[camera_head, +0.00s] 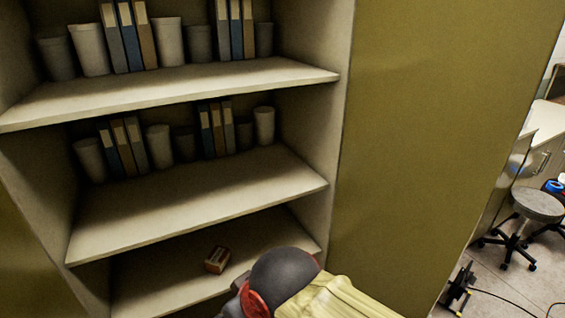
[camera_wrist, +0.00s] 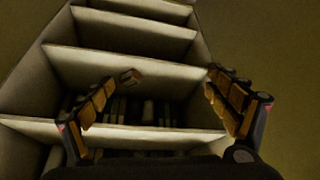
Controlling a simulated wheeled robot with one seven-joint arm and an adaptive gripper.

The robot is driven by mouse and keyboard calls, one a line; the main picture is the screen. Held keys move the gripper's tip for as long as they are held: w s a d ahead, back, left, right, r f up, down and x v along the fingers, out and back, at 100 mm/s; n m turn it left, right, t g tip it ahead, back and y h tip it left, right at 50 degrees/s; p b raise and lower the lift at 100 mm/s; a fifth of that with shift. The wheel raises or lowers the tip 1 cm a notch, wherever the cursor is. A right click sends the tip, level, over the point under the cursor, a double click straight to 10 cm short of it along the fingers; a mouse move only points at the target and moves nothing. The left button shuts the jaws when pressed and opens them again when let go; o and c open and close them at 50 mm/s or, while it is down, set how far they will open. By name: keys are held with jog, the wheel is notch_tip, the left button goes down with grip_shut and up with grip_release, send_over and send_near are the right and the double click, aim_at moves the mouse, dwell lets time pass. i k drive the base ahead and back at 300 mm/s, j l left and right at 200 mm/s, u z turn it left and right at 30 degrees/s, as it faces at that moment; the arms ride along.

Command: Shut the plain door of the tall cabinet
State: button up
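The tall cabinet (camera_head: 198,205) stands open in front of me, its shelves in full view. A plain olive door panel (camera_head: 440,120) stands open along its right side. Another olive panel (camera_head: 28,265) shows at the lower left; I cannot tell whether it bears any marking. In the wrist view, my gripper (camera_wrist: 171,76) is open and empty, its fingers spread in front of the shelves (camera_wrist: 135,70). An olive panel (camera_wrist: 275,60) fills the right of that view, apart from the right finger as far as I can see. The fingers are out of the head view.
Folders (camera_head: 130,35) and several grey cups (camera_head: 88,50) stand on the upper shelves. A small brown box (camera_head: 217,260) lies on a lower shelf. Beyond the right panel are a stool (camera_head: 537,204), a cable on the floor, a counter (camera_head: 545,120) and some open floor.

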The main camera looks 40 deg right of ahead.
aim_at(443, 94)
jog(key=k+l+u, duration=0.1)
jog(key=k+l, duration=0.35)
jog(key=l, duration=0.4)
jog(key=k+l+u, duration=0.15)
jog(key=k+l, duration=0.35)
jog(key=l, duration=0.25)
jog(key=k+l+u, duration=0.1)
jog(key=k+l, duration=0.45)
jog(key=l, duration=0.2)
jog(key=k+l+u, duration=0.1)
jog(key=k+l, duration=0.45)
jog(key=l, duration=0.15)
jog(key=i+u, duration=0.2)
jog(key=i+l, duration=0.05)
jog(key=i, duration=0.05)
